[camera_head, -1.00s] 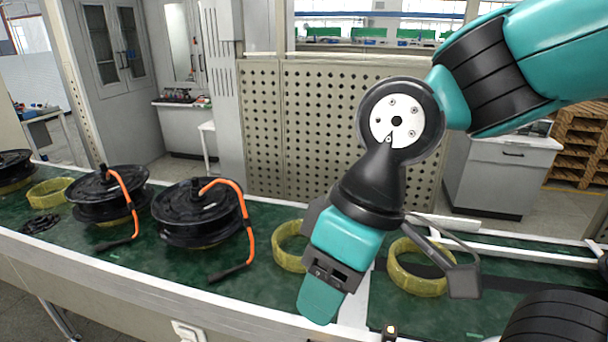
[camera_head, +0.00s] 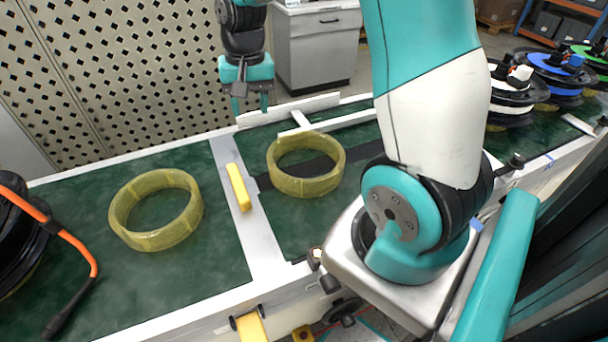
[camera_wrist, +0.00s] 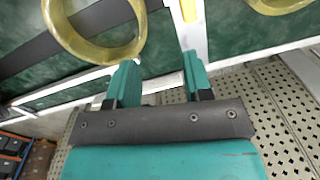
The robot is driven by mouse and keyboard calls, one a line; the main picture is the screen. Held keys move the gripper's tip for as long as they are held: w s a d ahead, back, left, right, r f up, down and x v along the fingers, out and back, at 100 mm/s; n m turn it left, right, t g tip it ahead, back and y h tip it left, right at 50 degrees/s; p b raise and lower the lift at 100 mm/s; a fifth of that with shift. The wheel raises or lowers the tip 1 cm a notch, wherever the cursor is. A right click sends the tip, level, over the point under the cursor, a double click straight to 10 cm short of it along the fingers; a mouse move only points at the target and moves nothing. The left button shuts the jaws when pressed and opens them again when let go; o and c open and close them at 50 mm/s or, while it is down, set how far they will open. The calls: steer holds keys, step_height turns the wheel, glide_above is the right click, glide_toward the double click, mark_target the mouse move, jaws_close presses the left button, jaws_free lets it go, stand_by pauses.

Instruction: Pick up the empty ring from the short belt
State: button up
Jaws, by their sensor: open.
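A translucent yellow empty ring (camera_head: 325,183) lies flat on the short green belt (camera_head: 280,225), right of the pale divider. It also shows at the upper left of the wrist view (camera_wrist: 128,50). My gripper (camera_head: 251,104) is behind and left of this ring in the head view, fingers pointing down near the belt's far rail. In the wrist view my gripper (camera_wrist: 158,78) has its two teal fingers apart with nothing between them. The ring is beyond the left fingertip, apart from it.
Another yellow ring (camera_head: 128,225) lies on the left belt, beside a black hub motor (camera_head: 20,240) with an orange cable. A yellow block (camera_head: 238,187) sits on the divider (camera_head: 262,245). Spools with white, blue and green parts (camera_head: 560,75) stand at the far right. A perforated panel (camera_head: 100,70) stands behind.

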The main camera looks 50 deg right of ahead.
mark_target(270, 158)
steer(key=shift+m+h, duration=0.3)
steer(key=shift+m, duration=0.6)
steer(key=d+f, duration=0.1)
steer(key=f, duration=0.4)
steer(key=d+f, duration=0.1)
steer(key=f, duration=0.4)
steer(key=d+f, duration=0.2)
steer(key=f, duration=0.2)
steer(key=shift+w+f, duration=0.4)
steer(key=shift+s+f+p, duration=0.15)
steer(key=shift+f+p, duration=0.25)
steer(key=shift+f, duration=1.05)
steer(key=shift+s+f+p, duration=0.1)
steer(key=shift+f+p, duration=0.25)
steer(key=shift+f, duration=1.05)
jaws_close()
